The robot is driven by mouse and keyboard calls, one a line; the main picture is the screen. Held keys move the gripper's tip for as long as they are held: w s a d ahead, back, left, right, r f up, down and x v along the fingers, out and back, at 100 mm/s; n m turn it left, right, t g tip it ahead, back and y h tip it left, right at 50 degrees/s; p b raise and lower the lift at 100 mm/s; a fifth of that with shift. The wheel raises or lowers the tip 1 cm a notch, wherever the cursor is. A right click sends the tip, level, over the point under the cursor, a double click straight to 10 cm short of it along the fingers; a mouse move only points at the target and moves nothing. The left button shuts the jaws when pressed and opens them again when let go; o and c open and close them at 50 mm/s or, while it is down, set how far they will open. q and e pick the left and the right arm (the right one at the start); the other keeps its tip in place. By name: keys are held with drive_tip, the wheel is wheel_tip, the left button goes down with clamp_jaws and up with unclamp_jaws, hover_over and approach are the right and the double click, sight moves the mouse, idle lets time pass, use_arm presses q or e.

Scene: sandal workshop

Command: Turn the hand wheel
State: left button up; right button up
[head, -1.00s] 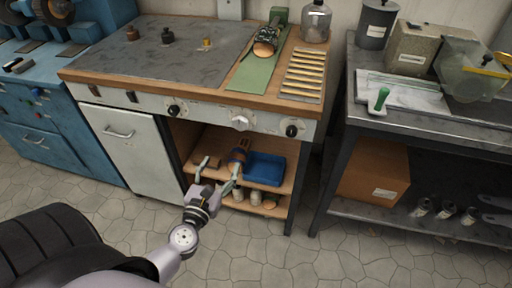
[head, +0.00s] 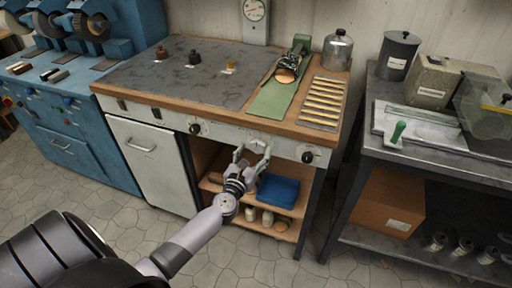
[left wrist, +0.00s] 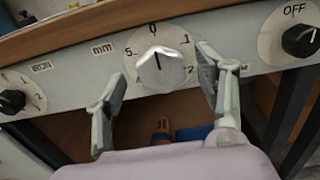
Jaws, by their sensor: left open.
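The hand wheel is a pale, faceted knob (left wrist: 160,70) with a dark pointer line at 0, on a round numbered dial on the bench's front panel. In the head view the knob (head: 258,146) is partly hidden by my left gripper (head: 252,153). My left gripper (left wrist: 160,64) is open and empty, one finger to each side of the knob in the left wrist view. Gaps show between both fingers and the knob. How far the fingertips reach along it, I cannot tell. My right gripper is not in view.
A black knob (left wrist: 302,38) marked OFF sits to the right, and another black knob (left wrist: 12,101) to the left. The wooden bench edge (left wrist: 105,22) runs just above the dial. Below is an open shelf with a blue tray (head: 278,190).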

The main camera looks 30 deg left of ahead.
use_arm(q)
drive_tip(key=shift+x, duration=1.05)
drive_tip(key=shift+c, duration=0.6)
drive_tip(key=c, duration=1)
drive_tip(key=shift+m, duration=0.4)
